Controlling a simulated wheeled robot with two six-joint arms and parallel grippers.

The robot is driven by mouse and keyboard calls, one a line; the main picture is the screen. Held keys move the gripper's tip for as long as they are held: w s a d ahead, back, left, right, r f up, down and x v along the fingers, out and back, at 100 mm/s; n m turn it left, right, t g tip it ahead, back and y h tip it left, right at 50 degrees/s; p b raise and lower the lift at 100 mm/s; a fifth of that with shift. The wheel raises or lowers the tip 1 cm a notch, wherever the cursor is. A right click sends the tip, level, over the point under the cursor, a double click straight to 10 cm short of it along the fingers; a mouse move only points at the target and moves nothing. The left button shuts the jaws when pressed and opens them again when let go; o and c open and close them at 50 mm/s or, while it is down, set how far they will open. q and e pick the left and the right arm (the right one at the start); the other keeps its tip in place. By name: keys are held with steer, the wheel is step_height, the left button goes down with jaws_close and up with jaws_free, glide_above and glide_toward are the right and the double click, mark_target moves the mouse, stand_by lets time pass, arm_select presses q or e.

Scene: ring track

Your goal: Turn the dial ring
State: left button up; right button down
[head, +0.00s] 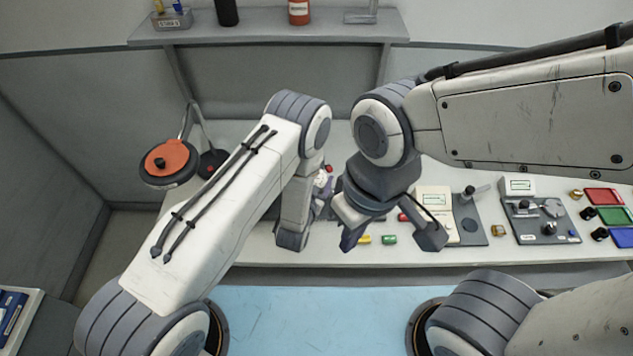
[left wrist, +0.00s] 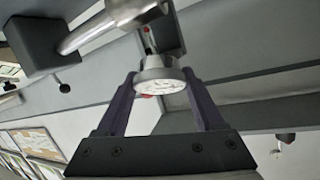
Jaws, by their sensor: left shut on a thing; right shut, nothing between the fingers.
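In the left wrist view, a round metal piece with a grey rim and a pale, marked face, which I take for the dial ring (left wrist: 160,86), sits between the two dark fingers of my left gripper (left wrist: 159,77). The fingers touch it on both sides, shut on it. In the head view my left gripper (head: 324,192) is mostly hidden behind my arm links, at the worktop's middle. A small red and white part (head: 322,180) shows beside it; I cannot tell whether it belongs to the dial.
An orange round disc with a black knob (head: 168,158) stands at the left. A cream box with a display (head: 434,203), a grey panel (head: 541,221) and red, green and blue trays (head: 605,197) lie on the right. A shelf (head: 270,28) hangs above. My arms cover the middle.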

arm_select(q)
steer(key=shift+n, duration=0.3)
steer(key=o, duration=1.4)
steer(key=shift+s, duration=0.1)
steer(key=b+v, duration=0.4)
steer(key=v, duration=0.6)
steer(key=shift+s, duration=0.15)
